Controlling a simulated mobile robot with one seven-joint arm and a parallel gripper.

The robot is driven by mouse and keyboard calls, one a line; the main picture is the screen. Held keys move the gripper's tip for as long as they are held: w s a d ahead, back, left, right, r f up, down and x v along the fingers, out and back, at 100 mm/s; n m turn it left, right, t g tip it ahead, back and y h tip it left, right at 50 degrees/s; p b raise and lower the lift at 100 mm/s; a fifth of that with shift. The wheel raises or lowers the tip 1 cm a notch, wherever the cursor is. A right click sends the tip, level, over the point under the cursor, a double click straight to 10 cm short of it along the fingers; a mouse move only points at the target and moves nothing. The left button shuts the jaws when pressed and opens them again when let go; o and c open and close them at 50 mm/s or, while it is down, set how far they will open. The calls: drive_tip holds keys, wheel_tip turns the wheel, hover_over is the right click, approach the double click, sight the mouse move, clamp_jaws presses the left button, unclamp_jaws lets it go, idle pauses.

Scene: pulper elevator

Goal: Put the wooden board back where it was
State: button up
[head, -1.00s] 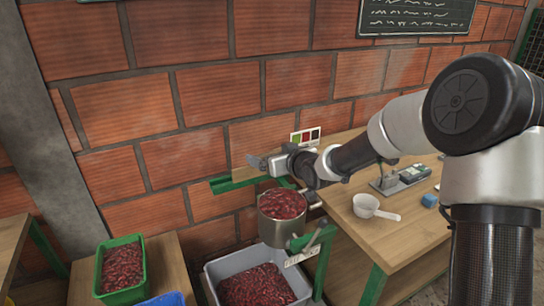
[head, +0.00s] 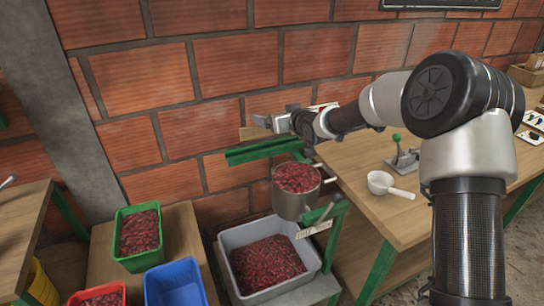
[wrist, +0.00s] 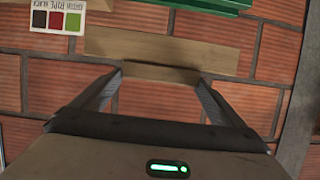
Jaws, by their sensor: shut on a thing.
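The wooden board (head: 254,133) is a light brown piece close to the brick wall, partly hidden behind my gripper in the head view. My gripper (head: 268,121) is shut on it. In the wrist view the board (wrist: 160,48) spans wide beyond the fingertips, and a narrower part of it lies between the two fingers of my gripper (wrist: 160,78). A green rail (head: 262,151) runs along the wall just below the board; its edge also shows in the wrist view (wrist: 205,4). I cannot tell whether the board touches the rail.
A metal pot of red cherries (head: 296,200) hangs below the rail, above a grey bin (head: 226,240). A green crate (head: 125,258) and a blue crate (head: 160,290) stand at left. A wooden table (head: 350,165) with a white scoop (head: 381,183) is at right.

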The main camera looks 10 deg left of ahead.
drive_tip(key=a+r+x, duration=0.1)
drive_tip(key=x, duration=0.5)
drive_tip(key=f, duration=0.4)
drive_tip(key=f+b, duration=0.1)
drive_tip(key=f, duration=0.4)
drive_tip(key=shift+a+f, duration=0.2)
drive_tip(key=shift+f, duration=0.1)
drive_tip(key=shift+f+b, duration=0.25)
drive_tip(key=shift+b, duration=0.3)
drive_tip(key=o, duration=0.8)
drive_tip(key=shift+r+p, duration=0.25)
drive_tip(key=shift+p, duration=0.05)
drive_tip(key=p+v, duration=0.1)
drive_tip(key=v, duration=1.1)
